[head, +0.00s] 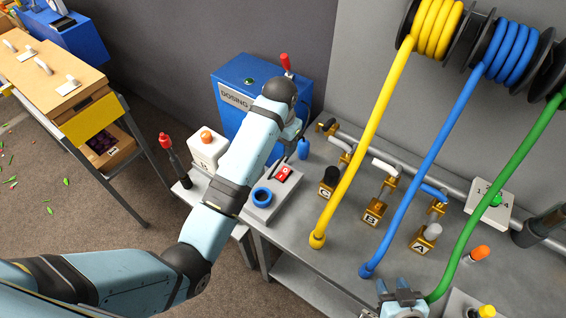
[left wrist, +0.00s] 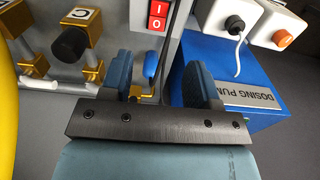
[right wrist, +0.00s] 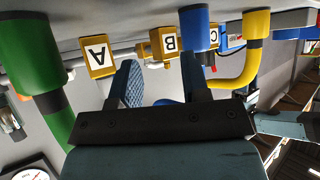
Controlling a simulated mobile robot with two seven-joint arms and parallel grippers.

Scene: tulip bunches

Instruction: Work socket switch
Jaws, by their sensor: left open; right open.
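The red rocker switch (head: 283,174), marked I and O, sits on a grey socket box (head: 258,213) beside a round blue socket (head: 262,196). The switch also shows at the top of the left wrist view (left wrist: 158,15). My left gripper (left wrist: 160,85) is open with nothing between its fingers. In the head view it is largely hidden by its own arm, just behind the switch. The switch lies off its fingertips, apart from them. My right gripper (head: 400,292) is open near the bench's front, far right of the switch; its fingers show in the right wrist view (right wrist: 164,85).
A blue dosing pump (head: 235,100) stands behind the left arm. Yellow (head: 365,140), blue (head: 440,150) and green (head: 505,180) hoses hang over the bench (head: 330,265). Brass valves labelled A, B and C stand right of the switch. A white box with an orange knob (head: 207,150) is left.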

